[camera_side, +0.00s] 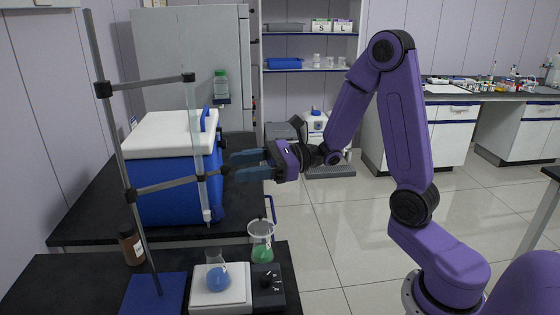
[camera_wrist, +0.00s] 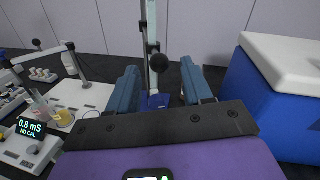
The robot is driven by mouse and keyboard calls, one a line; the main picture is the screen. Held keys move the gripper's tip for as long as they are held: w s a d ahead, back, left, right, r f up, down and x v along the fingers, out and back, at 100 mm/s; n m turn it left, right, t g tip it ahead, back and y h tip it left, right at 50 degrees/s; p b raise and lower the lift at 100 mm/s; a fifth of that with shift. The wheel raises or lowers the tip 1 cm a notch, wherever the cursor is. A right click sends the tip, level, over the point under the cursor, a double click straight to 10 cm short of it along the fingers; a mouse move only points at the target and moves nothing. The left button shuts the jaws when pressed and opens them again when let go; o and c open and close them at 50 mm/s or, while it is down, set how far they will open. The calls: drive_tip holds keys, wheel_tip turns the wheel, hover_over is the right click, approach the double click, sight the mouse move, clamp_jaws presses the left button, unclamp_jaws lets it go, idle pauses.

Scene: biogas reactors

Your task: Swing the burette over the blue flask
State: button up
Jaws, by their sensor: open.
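The burette (camera_side: 201,150) is a clear upright tube held by two clamp arms on a slanting-looking metal stand (camera_side: 120,150). In the side view its tip hangs above and slightly left of the blue flask (camera_side: 218,276), which sits on a white plate; the true depth offset is unclear. My gripper (camera_side: 232,166) is open just right of the lower clamp, its fingers pointing left. In the wrist view my gripper (camera_wrist: 160,92) has a dark round clamp knob (camera_wrist: 160,63) in line with the gap between its fingers. I see no contact. The blue flask is not discernible there.
A brown bottle (camera_side: 131,246) stands by the stand. A blue cooler with a white lid (camera_side: 170,134) is behind the burette. The wrist view shows a meter (camera_wrist: 32,128) at the left.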

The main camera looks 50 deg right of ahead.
drive_tip(key=v, duration=0.7)
drive_tip(key=shift+s+d, duration=0.25)
drive_tip(key=shift+d, duration=0.05)
drive_tip(key=shift+w, duration=0.15)
drive_tip(key=c, duration=0.7)
drive_tip(key=w+n+g+y, duration=0.1)
drive_tip(key=w+n, duration=0.1)
drive_tip(key=n, duration=0.1)
drive_tip(key=w+r+n+g+y, duration=0.1)
drive_tip(key=w+n, duration=0.2)
drive_tip(key=n, duration=0.1)
drive_tip(key=w+r+n+g+y, duration=0.1)
drive_tip(key=w+n+g, duration=0.1)
drive_tip(key=n, duration=0.1)
drive_tip(key=shift+w+d+r+n, duration=0.15)
drive_tip(key=shift+w+n, duration=0.05)
drive_tip(key=shift+n, duration=0.1)
clamp_jaws()
drive_tip(key=w+d+n+g, duration=0.1)
drive_tip(key=w+n+g, duration=0.45)
drive_tip(key=n, duration=0.65)
drive_tip(key=s+a, duration=0.3)
drive_tip(key=a, duration=0.9)
drive_tip(key=shift+a+f, duration=0.15)
drive_tip(key=shift+f, duration=0.15)
